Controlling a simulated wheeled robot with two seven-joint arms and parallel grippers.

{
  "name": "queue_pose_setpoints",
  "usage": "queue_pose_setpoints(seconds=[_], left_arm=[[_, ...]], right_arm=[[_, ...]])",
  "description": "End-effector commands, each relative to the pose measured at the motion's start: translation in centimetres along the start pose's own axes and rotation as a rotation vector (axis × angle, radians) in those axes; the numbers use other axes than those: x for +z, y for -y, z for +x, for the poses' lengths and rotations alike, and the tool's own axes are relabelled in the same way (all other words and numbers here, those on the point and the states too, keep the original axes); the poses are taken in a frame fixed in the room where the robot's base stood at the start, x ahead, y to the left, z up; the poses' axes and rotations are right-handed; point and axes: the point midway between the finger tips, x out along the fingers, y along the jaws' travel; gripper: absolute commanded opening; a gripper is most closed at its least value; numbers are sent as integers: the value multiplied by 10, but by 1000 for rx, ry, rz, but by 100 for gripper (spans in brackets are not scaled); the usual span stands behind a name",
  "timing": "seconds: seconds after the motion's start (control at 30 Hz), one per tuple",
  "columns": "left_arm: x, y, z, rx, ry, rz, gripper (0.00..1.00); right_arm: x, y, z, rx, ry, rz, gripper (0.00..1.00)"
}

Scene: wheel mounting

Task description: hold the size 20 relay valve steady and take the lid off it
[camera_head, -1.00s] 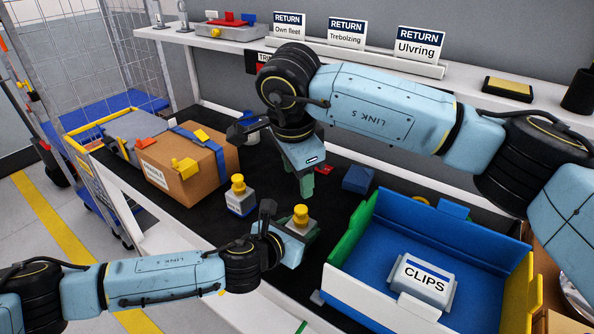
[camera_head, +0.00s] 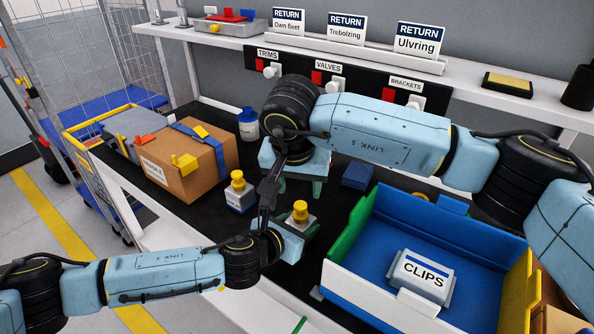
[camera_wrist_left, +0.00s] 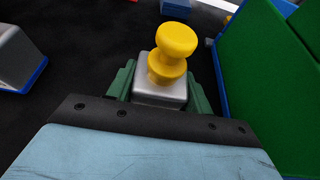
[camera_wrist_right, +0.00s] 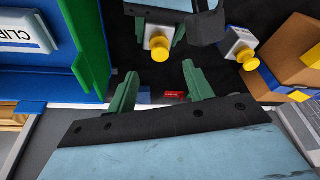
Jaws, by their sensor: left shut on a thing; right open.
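A relay valve with a silver body and yellow knob (camera_head: 300,212) stands on the black bench, its size marking not readable. My left gripper (camera_wrist_left: 162,88) is shut on its body, with green fingers on both sides. The knob stays free above them. My right gripper (camera_head: 298,187) is open and empty behind the held valve, fingers pointing down. In the right wrist view the held valve (camera_wrist_right: 157,45) shows beyond the open fingers, apart from them. A second valve (camera_head: 238,195), with a yellow knob and blue base, stands to the left, untouched.
A blue bin (camera_head: 385,235) with a CLIPS box (camera_head: 425,275) stands to the right. A cardboard box (camera_head: 190,170) with a blue strap is at the left. A blue block (camera_head: 357,176) and a blue-capped bottle (camera_head: 248,125) are behind. The bench's front edge is close.

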Motion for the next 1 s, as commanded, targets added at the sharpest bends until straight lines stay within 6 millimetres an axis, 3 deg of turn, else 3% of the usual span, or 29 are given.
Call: queue_pose_setpoints(seconds=[0.1,0.3,0.5,0.77,1.0], left_arm=[[-1,0,0,1,-2,0,10],[-1,0,0,1,-2,0,10],[-1,0,0,1,-2,0,10],[-1,0,0,1,-2,0,10],[-1,0,0,1,-2,0,10]], right_arm=[[1,0,25,1,3,1,52],[1,1,53,0,3,1,52],[0,0,65,-1,0,0,52],[0,0,66,-1,0,0,52],[0,0,66,-1,0,1,23]])
